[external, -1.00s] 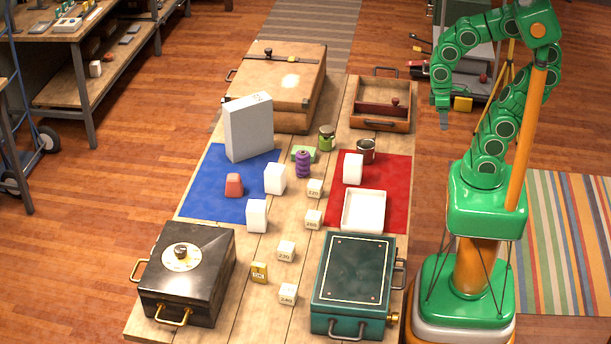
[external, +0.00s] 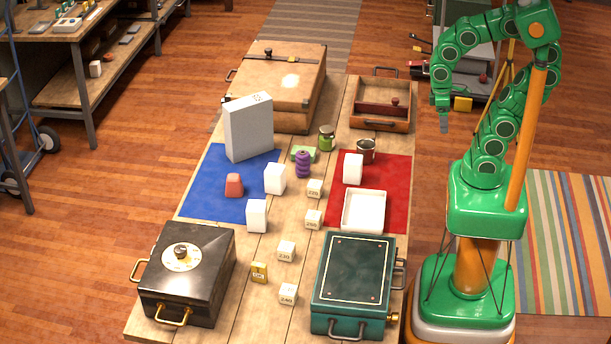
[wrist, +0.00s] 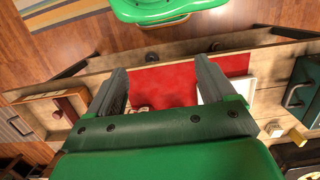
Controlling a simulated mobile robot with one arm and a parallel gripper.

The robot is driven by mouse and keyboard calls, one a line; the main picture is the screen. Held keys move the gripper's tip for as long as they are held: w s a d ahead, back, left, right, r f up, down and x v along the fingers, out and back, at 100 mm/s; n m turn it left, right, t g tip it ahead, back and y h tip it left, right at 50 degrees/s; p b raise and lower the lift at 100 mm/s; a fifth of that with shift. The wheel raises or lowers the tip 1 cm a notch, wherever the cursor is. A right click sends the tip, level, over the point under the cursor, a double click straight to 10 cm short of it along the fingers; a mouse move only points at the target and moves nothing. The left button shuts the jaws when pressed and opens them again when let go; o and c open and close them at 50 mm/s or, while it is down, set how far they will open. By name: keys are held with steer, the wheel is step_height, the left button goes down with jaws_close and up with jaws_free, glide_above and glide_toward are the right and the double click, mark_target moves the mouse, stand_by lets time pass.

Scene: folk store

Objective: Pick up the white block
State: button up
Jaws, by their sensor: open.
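Several white blocks are in the external view. One plain white block (external: 353,168) stands on the red mat (external: 398,170). Another plain white block (external: 275,179) is at the right edge of the blue mat (external: 205,183), and a third (external: 257,216) is nearer the front. A tall pale box (external: 248,130) stands at the back of the blue mat. Small white cubes with numbers sit along the middle. My gripper (external: 443,122) hangs to the right of the table, apart from all blocks. In the wrist view my gripper (wrist: 162,68) is open and empty, with the red mat (wrist: 165,88) beyond its fingers.
A white tray (external: 363,211) lies on the red mat. A green case (external: 353,283), black box (external: 186,273), wooden chest (external: 280,88) and open wooden box (external: 381,103) fill the table's corners. A purple spool (external: 303,164), jar (external: 326,138) and cup (external: 366,151) stand mid-table.

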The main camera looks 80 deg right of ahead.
steer(key=shift+o, duration=0.8)
steer(key=t, duration=0.2)
glide_above(353, 169)
steer(key=d, duration=0.3)
steer(key=f, duration=1.6)
steer(key=shift+s+d+f, duration=0.1)
steer(key=shift+d+f, duration=0.1)
steer(key=shift+f, duration=0.15)
steer(key=shift+w+a+f, duration=0.1)
steer(key=shift+f, duration=1.95)
steer(key=shift+w+a+f, duration=0.1)
steer(key=shift+f, duration=1.9)
steer(key=shift+c, duration=0.3)
steer(key=c, duration=1)
